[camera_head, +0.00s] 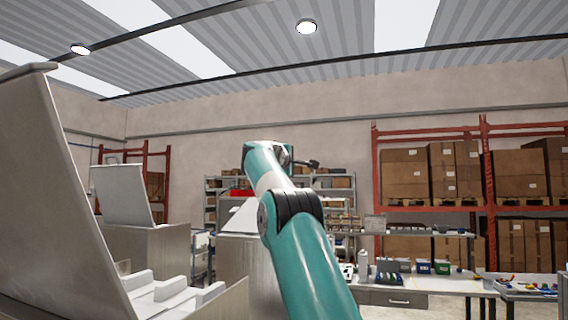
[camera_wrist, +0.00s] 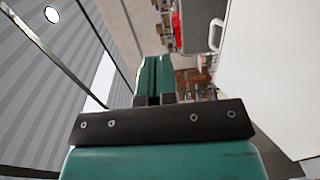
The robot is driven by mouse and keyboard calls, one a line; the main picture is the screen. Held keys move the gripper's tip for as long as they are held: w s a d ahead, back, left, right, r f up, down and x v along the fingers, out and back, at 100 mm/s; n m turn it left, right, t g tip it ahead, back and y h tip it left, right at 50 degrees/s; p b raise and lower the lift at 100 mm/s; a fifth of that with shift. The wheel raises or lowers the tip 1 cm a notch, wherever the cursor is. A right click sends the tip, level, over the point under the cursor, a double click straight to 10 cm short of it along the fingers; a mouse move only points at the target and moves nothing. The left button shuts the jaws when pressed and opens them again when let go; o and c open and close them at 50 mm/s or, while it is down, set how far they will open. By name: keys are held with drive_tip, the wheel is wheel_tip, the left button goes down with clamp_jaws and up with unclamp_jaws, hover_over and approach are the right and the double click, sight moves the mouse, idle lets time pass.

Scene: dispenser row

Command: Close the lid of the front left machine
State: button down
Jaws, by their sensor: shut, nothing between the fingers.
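The front left machine (camera_head: 215,300) is the large grey one at the near left in the head view. Its lid (camera_head: 55,200) stands open, tilted back nearly upright, and its white inner parts show below. My gripper (camera_head: 314,164) is at the far end of my raised teal arm, to the right of that lid and apart from it in the picture. In the wrist view my gripper (camera_wrist: 153,72) has its teal fingers together, with nothing between them. A large pale panel (camera_wrist: 275,75) fills the right of that view, beside the fingers; I cannot tell which machine it belongs to.
A second machine (camera_head: 150,250) stands behind with its lid (camera_head: 123,194) open. A third machine (camera_head: 235,262) is partly hidden by my arm. A workbench (camera_head: 425,300) with small items is at right. Red racks (camera_head: 480,190) with boxes stand at the back wall.

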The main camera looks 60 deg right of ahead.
drive_tip(key=s+a+r, duration=0.2)
drive_tip(key=a+r, duration=0.5)
drive_tip(key=a, duration=0.3)
drive_tip(key=shift+s+a+r, duration=0.25)
drive_tip(key=shift+s+r, duration=0.05)
drive_tip(key=shift+s, duration=0.05)
